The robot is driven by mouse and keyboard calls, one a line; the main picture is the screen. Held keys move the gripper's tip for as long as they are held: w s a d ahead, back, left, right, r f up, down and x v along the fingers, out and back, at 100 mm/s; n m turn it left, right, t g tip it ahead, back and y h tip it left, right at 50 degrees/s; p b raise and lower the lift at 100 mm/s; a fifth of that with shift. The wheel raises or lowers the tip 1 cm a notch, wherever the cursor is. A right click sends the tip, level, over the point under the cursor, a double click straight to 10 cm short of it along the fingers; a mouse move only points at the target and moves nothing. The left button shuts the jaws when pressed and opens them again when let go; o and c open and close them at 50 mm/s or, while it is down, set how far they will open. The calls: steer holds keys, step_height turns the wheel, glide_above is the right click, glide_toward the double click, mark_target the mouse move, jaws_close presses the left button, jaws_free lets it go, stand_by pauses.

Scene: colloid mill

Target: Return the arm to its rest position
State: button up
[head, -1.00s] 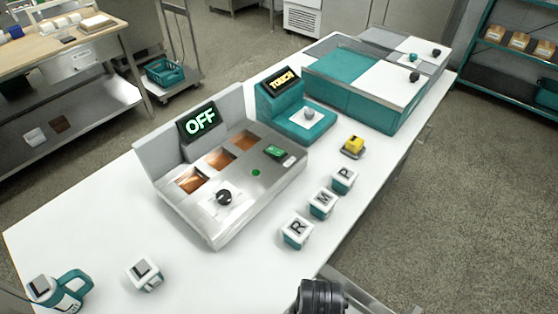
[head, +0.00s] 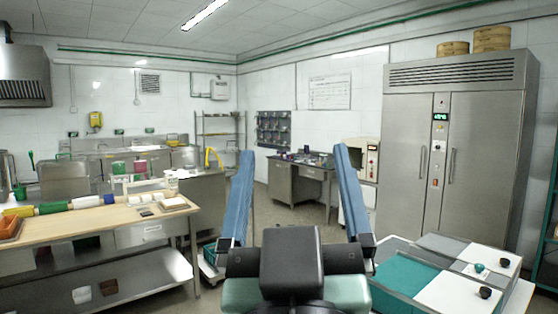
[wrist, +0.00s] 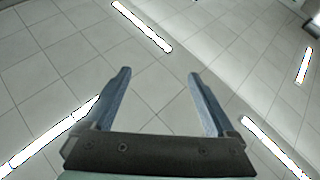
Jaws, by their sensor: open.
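My gripper (head: 297,200) is raised in front of the head camera, at the lower middle of the picture. Its two long blue fingers stand upright and wide apart, with nothing between them. In the wrist view the open fingers (wrist: 160,98) point toward the tiled ceiling and its strip lights. The gripper touches nothing.
A teal and white workstation (head: 455,285) with small dark knobs lies at the lower right. A wooden-topped bench (head: 95,222) stands at the left. A tall steel refrigerator (head: 455,150) is at the right. A desk (head: 305,172) stands at the back.

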steer(key=s+a+r+t, duration=0.1)
steer(key=s+r+t, duration=0.1)
steer(key=s+r, duration=0.3)
steer(key=shift+s+a+r+m+t+y, duration=0.15)
steer(key=shift+s+r+m+t+y, duration=0.25)
steer(key=shift+r, duration=0.15)
